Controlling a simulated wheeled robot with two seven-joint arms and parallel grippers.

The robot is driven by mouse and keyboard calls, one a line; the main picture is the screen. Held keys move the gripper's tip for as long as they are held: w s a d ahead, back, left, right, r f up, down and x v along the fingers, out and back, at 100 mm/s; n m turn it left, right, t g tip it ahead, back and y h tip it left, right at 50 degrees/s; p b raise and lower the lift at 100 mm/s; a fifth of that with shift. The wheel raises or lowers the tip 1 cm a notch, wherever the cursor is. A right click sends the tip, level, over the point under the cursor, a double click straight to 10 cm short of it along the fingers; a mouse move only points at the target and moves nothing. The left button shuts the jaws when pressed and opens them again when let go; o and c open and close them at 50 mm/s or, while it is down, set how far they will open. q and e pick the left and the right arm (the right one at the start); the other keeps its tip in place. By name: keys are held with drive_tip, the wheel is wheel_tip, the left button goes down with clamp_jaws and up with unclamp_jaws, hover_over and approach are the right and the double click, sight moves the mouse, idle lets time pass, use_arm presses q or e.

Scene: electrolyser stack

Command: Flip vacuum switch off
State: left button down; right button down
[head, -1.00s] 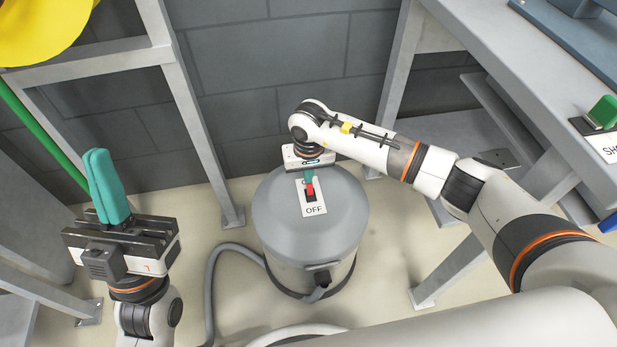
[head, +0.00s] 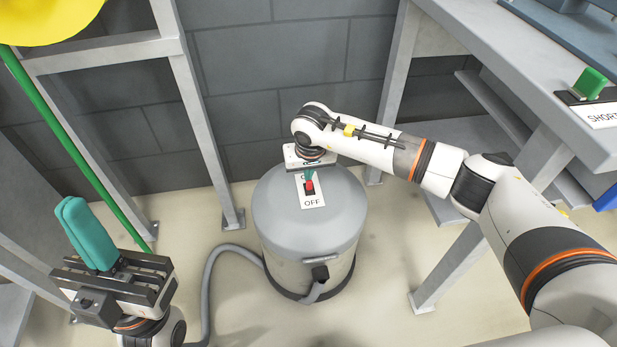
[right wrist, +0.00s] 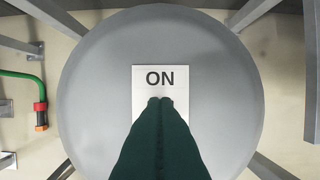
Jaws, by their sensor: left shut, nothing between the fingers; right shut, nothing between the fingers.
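The grey vacuum drum (head: 335,205) stands on the floor, with a white label plate (head: 313,201) on its lid. The plate reads OFF on its near side. A red switch (head: 309,186) with a black base sits on the plate. In the right wrist view the plate (right wrist: 181,74) reads ON at the far end. My right gripper (head: 308,176) is shut, its green fingers pointing down at the switch's far side. In the right wrist view the fingers (right wrist: 160,101) hide the switch; I cannot tell whether they touch it. My left gripper (head: 70,208) is shut and empty, far left.
A grey hose (head: 212,285) runs from the vacuum over the floor. Grey frame legs stand left (head: 205,140) and right (head: 455,260) of it. A bench (head: 560,90) with a green switch (head: 590,83) is at right. A green pipe (head: 75,150) slants at left.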

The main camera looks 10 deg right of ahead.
drive_tip(key=shift+s+r, duration=0.2)
drive_tip(key=shift+s, duration=0.1)
drive_tip(key=shift+f, duration=0.1)
drive_tip(key=shift+w+f, duration=0.1)
drive_tip(key=shift+p+v, duration=0.6)
drive_tip(key=shift+v, duration=0.3)
drive_tip(key=shift+w, duration=0.15)
drive_tip(key=shift+f, duration=0.1)
